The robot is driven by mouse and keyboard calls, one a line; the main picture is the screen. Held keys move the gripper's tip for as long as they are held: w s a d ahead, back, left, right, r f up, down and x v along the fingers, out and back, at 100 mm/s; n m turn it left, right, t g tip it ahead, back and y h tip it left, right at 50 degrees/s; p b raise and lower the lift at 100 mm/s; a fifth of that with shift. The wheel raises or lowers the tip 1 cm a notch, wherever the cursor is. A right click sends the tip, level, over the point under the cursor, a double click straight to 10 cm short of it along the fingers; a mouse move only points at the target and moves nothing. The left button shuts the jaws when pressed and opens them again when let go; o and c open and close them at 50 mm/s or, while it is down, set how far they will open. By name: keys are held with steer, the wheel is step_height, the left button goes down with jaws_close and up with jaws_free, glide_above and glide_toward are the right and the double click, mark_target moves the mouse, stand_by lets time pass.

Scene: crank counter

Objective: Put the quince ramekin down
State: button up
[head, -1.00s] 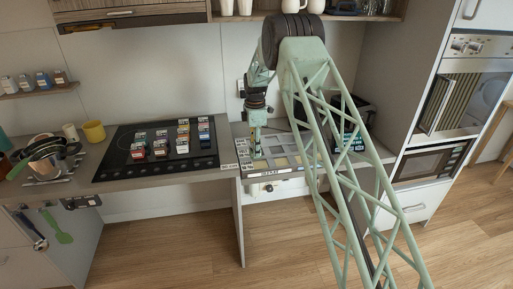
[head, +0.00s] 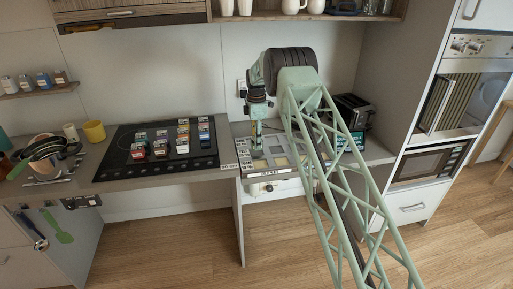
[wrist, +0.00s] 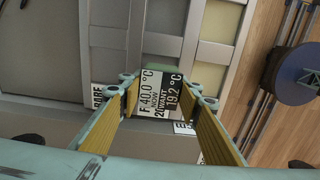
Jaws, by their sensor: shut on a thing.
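My gripper (wrist: 162,98) points down over the trays at the right end of the counter, its yellow-padded fingers shut on a small piece with a black and white label. I take this piece for the quince ramekin (wrist: 158,92); its label shows temperatures, but I cannot read a name on it. In the head view my gripper (head: 256,146) is small, and the piece in it cannot be made out. The tray with pale compartments (head: 279,161) lies beneath and beside it. I cannot tell whether the ramekin touches the surface.
Several labelled pieces stand on the black hob (head: 112,170) to the left. A black toaster (head: 353,112) stands behind the tray on the right. A stack of pans (head: 45,150) and a yellow mug (head: 95,131) are at the far left.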

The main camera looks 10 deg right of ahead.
steer(key=shift+w, duration=0.1)
stand_by(0.3)
steer(key=shift+f, duration=1.7)
steer(key=shift+f, duration=0.15)
steer(key=o, duration=0.9)
steer(key=shift+o, duration=0.2)
steer(key=shift+r, duration=6.1)
steer(key=shift+r, duration=0.1)
